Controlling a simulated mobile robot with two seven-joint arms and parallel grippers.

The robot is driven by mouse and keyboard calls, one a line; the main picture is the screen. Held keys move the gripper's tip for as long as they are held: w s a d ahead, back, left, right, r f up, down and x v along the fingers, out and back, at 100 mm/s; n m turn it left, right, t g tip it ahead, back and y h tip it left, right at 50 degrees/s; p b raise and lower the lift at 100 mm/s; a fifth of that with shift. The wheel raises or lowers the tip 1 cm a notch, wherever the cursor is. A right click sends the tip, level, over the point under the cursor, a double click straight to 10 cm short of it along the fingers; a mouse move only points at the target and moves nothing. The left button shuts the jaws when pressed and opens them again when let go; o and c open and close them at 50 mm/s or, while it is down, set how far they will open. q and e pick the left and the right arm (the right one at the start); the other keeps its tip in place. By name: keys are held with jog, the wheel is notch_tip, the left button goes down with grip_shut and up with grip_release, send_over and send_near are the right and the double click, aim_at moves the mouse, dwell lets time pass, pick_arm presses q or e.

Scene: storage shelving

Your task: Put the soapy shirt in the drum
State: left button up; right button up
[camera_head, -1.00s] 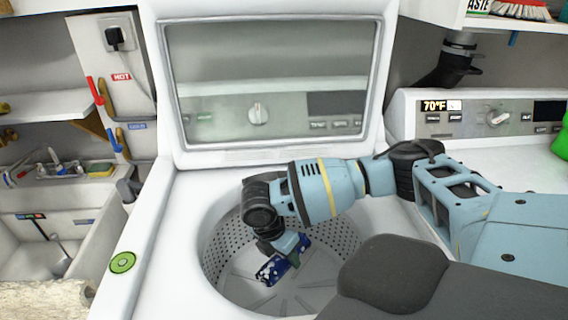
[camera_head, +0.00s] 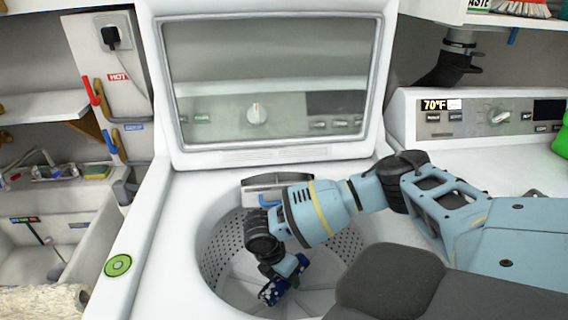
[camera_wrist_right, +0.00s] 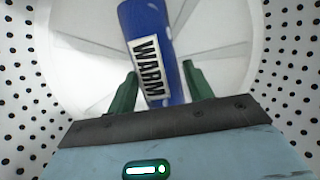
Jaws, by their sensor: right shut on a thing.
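The shirt (camera_head: 269,292) looks like a blue bundle with white specks, inside the open washer drum (camera_head: 229,246). In the right wrist view the same blue bundle (camera_wrist_right: 150,20) carries a white label reading "WARM". My right gripper (camera_head: 287,281) reaches down into the drum and is shut on the bundle. In the wrist view the green fingers of the right gripper (camera_wrist_right: 161,82) sit on either side of its near end. The finned drum floor shows beyond it. I cannot tell whether the bundle touches the floor. My left gripper is not in view.
The washer lid (camera_head: 270,80) stands open behind the drum. A detergent drawer (camera_head: 277,182) shows at the drum's back rim. A sink (camera_head: 40,225) is at the left. A second machine's control panel (camera_head: 480,115) and a green item (camera_head: 562,140) are at the right.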

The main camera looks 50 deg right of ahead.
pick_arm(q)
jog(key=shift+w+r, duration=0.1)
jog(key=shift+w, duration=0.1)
pick_arm(e)
jog(key=shift+f, duration=0.55)
jog(key=o, duration=1.1)
jog(key=shift+c, duration=0.2)
jog(key=shift+r, duration=0.55)
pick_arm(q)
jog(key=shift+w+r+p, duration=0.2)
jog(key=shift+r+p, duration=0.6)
pick_arm(e)
jog(key=v, duration=1.2)
